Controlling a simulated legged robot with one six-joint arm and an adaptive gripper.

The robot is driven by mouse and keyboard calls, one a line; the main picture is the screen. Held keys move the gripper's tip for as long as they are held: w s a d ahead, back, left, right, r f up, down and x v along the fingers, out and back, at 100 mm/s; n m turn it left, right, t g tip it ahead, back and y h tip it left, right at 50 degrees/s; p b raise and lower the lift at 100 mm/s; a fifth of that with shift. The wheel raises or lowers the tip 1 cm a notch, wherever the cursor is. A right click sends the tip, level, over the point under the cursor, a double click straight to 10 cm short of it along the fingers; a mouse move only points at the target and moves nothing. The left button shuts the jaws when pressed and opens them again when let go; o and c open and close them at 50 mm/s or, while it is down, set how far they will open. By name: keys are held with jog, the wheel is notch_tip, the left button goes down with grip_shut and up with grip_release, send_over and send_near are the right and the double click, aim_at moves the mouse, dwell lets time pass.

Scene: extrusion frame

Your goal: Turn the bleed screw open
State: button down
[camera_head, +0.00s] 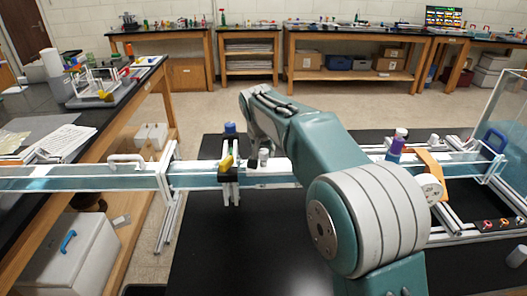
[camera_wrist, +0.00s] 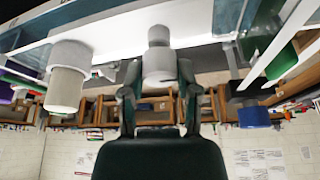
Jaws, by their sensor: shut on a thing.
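In the wrist view, my gripper (camera_wrist: 158,105) has its two dark fingers closed on either side of a pale grey cylindrical knob with a narrower grey top (camera_wrist: 158,66), which I take to be the bleed screw. The knob stands at the edge of a long pale rail (camera_wrist: 110,35). Its turn angle does not show.
A white cylinder (camera_wrist: 65,78) and a blue-capped fitting (camera_wrist: 254,115) flank the knob. The black bench top (camera_head: 245,255) in front is clear.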

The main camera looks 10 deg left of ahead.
jog(key=shift+f, duration=0.15)
jog(key=n+y, duration=0.1)
jog(key=n, duration=0.3)
jog(key=shift+g, duration=0.3)
jog(key=n, duration=0.1)
jog(key=n+y, duration=0.1)
jog(key=n, duration=0.1)
jog(key=shift+f+n+g+y, duration=0.1)
jog(key=shift+n+g+y, duration=0.2)
jog(key=n+g, duration=0.1)
jog(key=n, duration=0.2)
jog(key=n+g+y, duration=0.1)
jog(key=n, duration=0.2)
jog(key=shift+n, duration=0.4)
jog(key=shift+c, duration=1.7)
grip_release()
jog(key=shift+a, duration=0.1)
